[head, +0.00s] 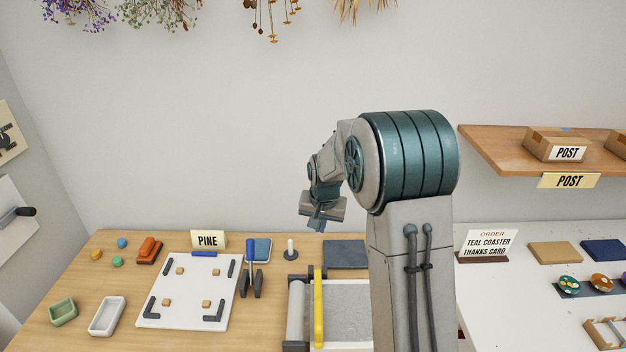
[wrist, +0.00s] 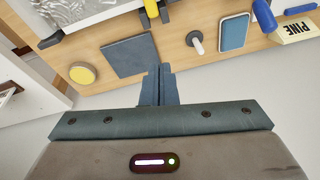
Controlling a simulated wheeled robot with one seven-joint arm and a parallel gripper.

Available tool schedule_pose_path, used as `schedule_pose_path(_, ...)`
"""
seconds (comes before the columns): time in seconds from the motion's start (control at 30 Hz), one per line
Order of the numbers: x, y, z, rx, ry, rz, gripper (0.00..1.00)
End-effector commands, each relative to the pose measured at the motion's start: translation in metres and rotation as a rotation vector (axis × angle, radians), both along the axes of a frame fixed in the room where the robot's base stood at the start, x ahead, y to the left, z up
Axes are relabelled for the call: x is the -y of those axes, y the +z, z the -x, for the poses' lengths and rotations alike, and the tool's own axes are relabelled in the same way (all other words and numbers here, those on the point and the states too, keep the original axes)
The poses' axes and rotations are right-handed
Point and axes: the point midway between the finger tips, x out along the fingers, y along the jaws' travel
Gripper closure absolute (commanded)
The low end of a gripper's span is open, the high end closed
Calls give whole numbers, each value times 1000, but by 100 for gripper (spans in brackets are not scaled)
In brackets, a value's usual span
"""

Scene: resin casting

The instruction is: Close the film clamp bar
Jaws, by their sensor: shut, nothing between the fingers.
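The film clamp bar (head: 318,308) is the long yellow bar in the head view. It runs front to back along the left side of a grey film surface (head: 345,312), beside a grey roller (head: 295,312). I cannot tell whether it is raised or pressed down. A small yellow end of it shows at the top of the wrist view (wrist: 152,3), with the shiny film (wrist: 80,10) beside it. My gripper (head: 318,226) is shut and empty, in the air above and behind the bar, apart from it. Its fingers (wrist: 158,85) point over the table's back. My arm hides part of the film station's right side.
A dark mat (head: 346,254) lies behind the film station. A peg on a round base (head: 290,250), a blue pad (head: 259,249) and a blue-handled tool (head: 250,268) stand left, near the white board (head: 187,290). A wooden shelf (head: 490,148) juts out at right.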

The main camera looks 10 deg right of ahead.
Motion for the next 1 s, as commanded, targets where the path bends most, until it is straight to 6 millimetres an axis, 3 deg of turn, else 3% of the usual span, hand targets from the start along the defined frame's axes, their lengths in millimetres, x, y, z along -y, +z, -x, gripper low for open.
schedule_pose_path(0.2,15,21,-32,11,-2,2,100)
schedule_pose_path(0.5,12,77,-15,10,4,2,100)
schedule_pose_path(0.8,11,102,-6,9,7,2,100)
schedule_pose_path(1.0,8,117,30,14,48,14,100)
